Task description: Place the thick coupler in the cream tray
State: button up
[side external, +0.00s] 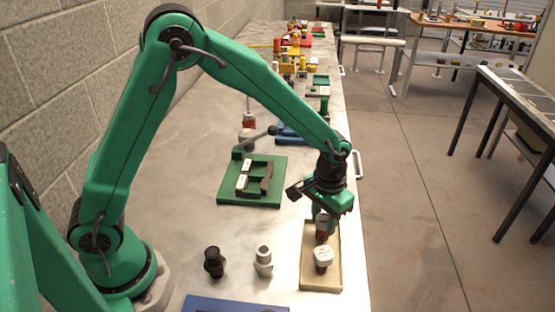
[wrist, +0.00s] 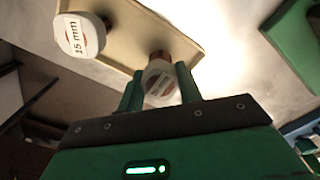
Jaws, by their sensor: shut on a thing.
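My gripper (side external: 322,218) is shut on a coupler (side external: 322,232) with a copper-brown body, over the far half of the cream tray (side external: 307,277). A second coupler (side external: 322,256), with a white cap, stands in the near part of the tray. Its cap reads "15 mm" in the wrist view (wrist: 78,36).
A black fitting (side external: 214,262) and a grey-white fitting (side external: 263,261) stand left of the tray. A green fixture (side external: 235,197) with parts lies behind them, and a blue plate (side external: 230,304) at the front. The bench's right edge runs close beside the tray.

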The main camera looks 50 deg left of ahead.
aim_at(324, 218)
jog(key=shift+f, duration=0.45)
jog(key=o, duration=1.2)
jog(key=shift+o, duration=0.2)
jog(key=shift+r, duration=0.15)
jog(key=shift+r, duration=3.8)
